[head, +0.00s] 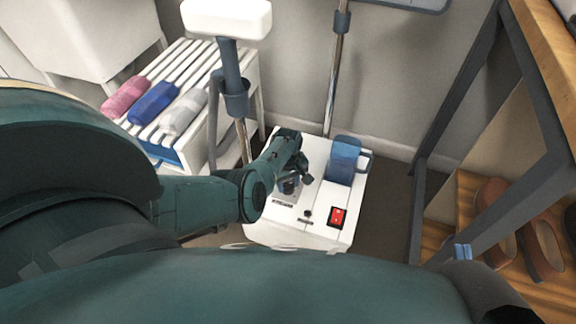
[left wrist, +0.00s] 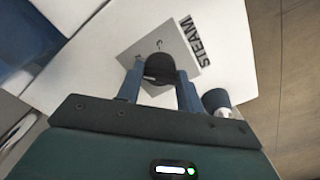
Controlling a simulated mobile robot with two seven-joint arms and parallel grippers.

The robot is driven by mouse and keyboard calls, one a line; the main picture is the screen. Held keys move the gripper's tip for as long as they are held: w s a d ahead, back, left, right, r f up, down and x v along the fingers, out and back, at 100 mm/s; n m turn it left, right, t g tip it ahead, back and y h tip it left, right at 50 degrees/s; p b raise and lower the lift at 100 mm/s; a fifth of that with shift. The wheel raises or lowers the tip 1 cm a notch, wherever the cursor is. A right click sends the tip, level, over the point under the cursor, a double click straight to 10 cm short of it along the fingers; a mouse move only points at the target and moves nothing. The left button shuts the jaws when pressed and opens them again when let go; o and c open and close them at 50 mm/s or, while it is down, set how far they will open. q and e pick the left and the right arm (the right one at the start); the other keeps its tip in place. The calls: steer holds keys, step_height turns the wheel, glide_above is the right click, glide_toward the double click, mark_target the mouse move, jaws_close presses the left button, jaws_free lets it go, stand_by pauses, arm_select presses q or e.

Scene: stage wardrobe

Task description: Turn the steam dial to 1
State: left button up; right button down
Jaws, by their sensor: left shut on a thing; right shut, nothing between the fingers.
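The steam dial (left wrist: 159,66) is a dark round knob on a grey square plate (left wrist: 185,50) beside the word STEAM. It sits on top of the white steamer base (head: 325,240). In the left wrist view, the two blue fingers of my left gripper (left wrist: 160,88) are shut on the dial from both sides. A mark shows on the plate beyond the dial, too small to read surely. In the head view, my left gripper (head: 291,184) reaches down onto the base and mostly hides the dial. My right gripper (head: 462,251) is shut and empty at the lower right.
A red switch (head: 338,215) and a blue tank (head: 343,160) are on the base. A pole (head: 334,80) rises behind it. A white slatted bench (head: 190,60) with rolled cloths stands left. A dark-framed table (head: 480,80) and a wooden shelf with shoes (head: 492,205) are at right.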

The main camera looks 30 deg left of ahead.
arm_select(q)
steer(key=n, duration=0.4)
steer(key=shift+n, duration=0.3)
steer(key=n, duration=0.4)
steer(key=shift+n, duration=0.4)
steer(key=o, duration=1)
steer(key=shift+r, duration=0.1)
arm_select(e)
steer(key=shift+r, duration=0.1)
arm_select(q)
steer(key=shift+r+p, duration=0.35)
steer(key=shift+p, duration=0.1)
step_height(320, 180, up, 12)
steer(key=p, duration=0.7)
steer(key=shift+r+p, duration=0.15)
steer(key=shift+p, duration=0.25)
arm_select(e)
steer(key=shift+s+d+r+m+g+h, duration=0.4)
steer(key=shift+d+r+m+g+h, duration=0.25)
steer(key=shift+m+g, duration=0.25)
steer(key=shift+s+d+r+m+g+h, duration=0.4)
steer(key=shift+d+m+g+h, duration=0.35)
steer(key=shift+g, duration=0.25)
